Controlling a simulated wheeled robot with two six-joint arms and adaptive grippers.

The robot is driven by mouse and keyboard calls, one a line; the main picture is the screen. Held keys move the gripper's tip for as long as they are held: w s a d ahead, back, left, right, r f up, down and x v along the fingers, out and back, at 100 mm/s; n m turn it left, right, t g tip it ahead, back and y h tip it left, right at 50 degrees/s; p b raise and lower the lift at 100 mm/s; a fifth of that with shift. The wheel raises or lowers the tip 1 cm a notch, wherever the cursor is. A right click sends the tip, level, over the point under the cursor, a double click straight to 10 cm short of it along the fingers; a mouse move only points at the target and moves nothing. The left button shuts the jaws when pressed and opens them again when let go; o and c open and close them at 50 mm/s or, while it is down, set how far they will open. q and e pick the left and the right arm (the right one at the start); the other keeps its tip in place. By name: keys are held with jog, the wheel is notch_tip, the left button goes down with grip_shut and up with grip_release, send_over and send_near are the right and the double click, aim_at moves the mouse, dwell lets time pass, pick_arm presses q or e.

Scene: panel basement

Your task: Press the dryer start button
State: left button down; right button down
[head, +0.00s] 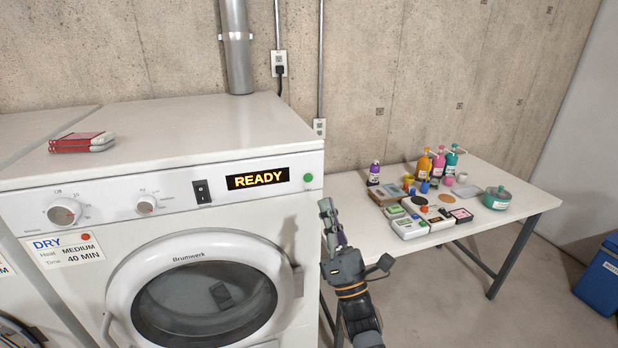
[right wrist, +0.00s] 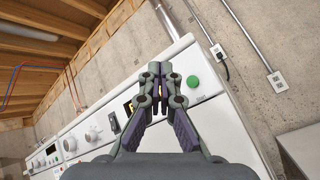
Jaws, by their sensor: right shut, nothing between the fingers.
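The dryer (head: 160,130) is a white front-loading machine with a round door. Its panel has two knobs, a black rocker switch (head: 202,191), a display (head: 257,179) reading READY in yellow, and a green round button (head: 308,177) at the right end. The button also shows in the right wrist view (right wrist: 193,81), just right of the fingertips. My right gripper (head: 326,208) is shut and empty, below and slightly right of the button in the head view, apart from it there. In the right wrist view the fingers (right wrist: 161,75) partly hide the display. My left gripper is not in view.
A card (head: 65,249) on the front reads DRY, Heat MEDIUM, Time 40 MIN. Red-and-white packs (head: 82,142) lie on top of the dryer. A white table (head: 385,245) on the right holds bottles, boxes and a green pot (head: 497,198). A blue bin (head: 600,278) stands far right.

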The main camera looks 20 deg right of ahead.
aim_at(308, 178)
jog(key=shift+w, duration=0.1)
jog(key=shift+w+a+b, duration=0.1)
jog(key=shift+w+b, duration=1.55)
jog(key=shift+w, duration=2.7)
jog(key=shift+w+f+b, duration=0.1)
jog(key=shift+w+b, duration=0.15)
jog(key=shift+b, duration=0.25)
jog(key=shift+w, duration=0.2)
